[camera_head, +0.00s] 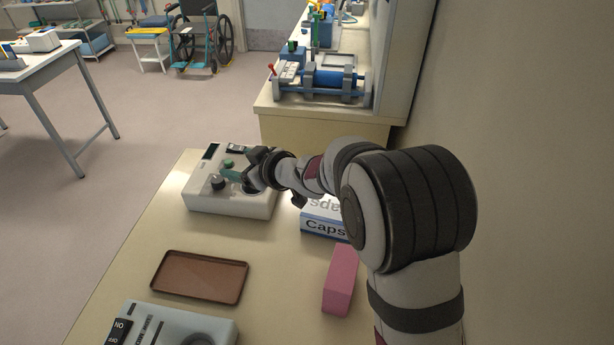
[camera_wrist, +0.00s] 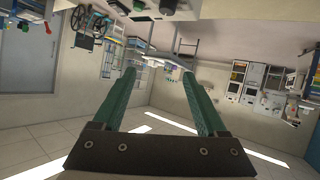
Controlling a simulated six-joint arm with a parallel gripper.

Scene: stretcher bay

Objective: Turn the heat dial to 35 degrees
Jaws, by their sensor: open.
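A white box-shaped unit (camera_head: 240,205) stands at the far end of the table, with a dark display (camera_head: 211,152) and a black knob (camera_head: 218,184) on top. I cannot read its marks, so I cannot tell whether this knob is the heat dial or where it points. My gripper (camera_head: 229,169) is over this unit, its green fingers beside and slightly beyond the knob in the picture. In the wrist view my gripper (camera_wrist: 160,95) is open, its fingers well apart and nothing held between them. Whether a finger touches the knob cannot be told.
A second grey unit (camera_head: 170,318) with an ON/OFF switch is at the near edge, cut off by the frame. A brown tray (camera_head: 180,291), a pink block (camera_head: 341,281) and a Caps box (camera_head: 325,226) lie on the table (camera_head: 270,300). A wall is on the right.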

